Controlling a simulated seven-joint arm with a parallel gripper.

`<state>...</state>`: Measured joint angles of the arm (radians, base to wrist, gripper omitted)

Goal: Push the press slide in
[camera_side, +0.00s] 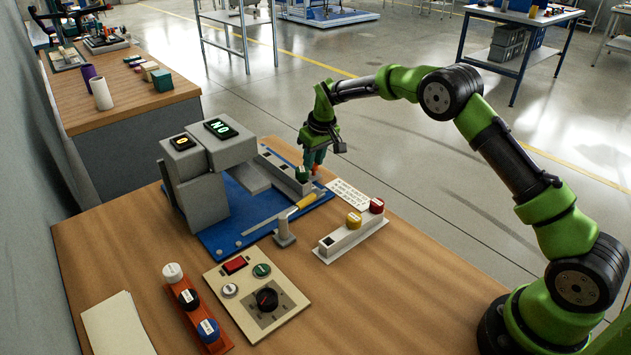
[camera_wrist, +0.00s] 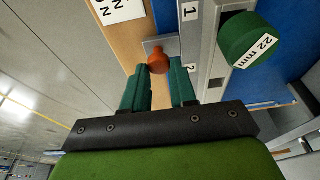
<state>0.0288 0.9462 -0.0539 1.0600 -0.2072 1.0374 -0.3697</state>
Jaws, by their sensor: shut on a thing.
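The grey press (camera_side: 205,185) stands on a blue base plate (camera_side: 225,228). A long grey slide (camera_side: 272,165) runs out from under the press head toward my gripper. A green cylinder (camera_side: 302,174) sits at the slide's outer end; its "22 mm" label shows in the wrist view (camera_wrist: 240,40). My gripper (camera_side: 314,163) points down at that end, beside the cylinder. In the wrist view its teal fingers (camera_wrist: 158,80) are shut on an orange knob (camera_wrist: 159,60), fixed to a small grey plate at the slide's end. The slide's inner end is hidden by the press head.
A lever with a yellow handle (camera_side: 306,200) stands in front of the slide. A grey block with yellow and red caps (camera_side: 350,236) is to the right. A control panel (camera_side: 256,292) and an orange rack (camera_side: 193,312) are nearer. Bare wood lies at the front right.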

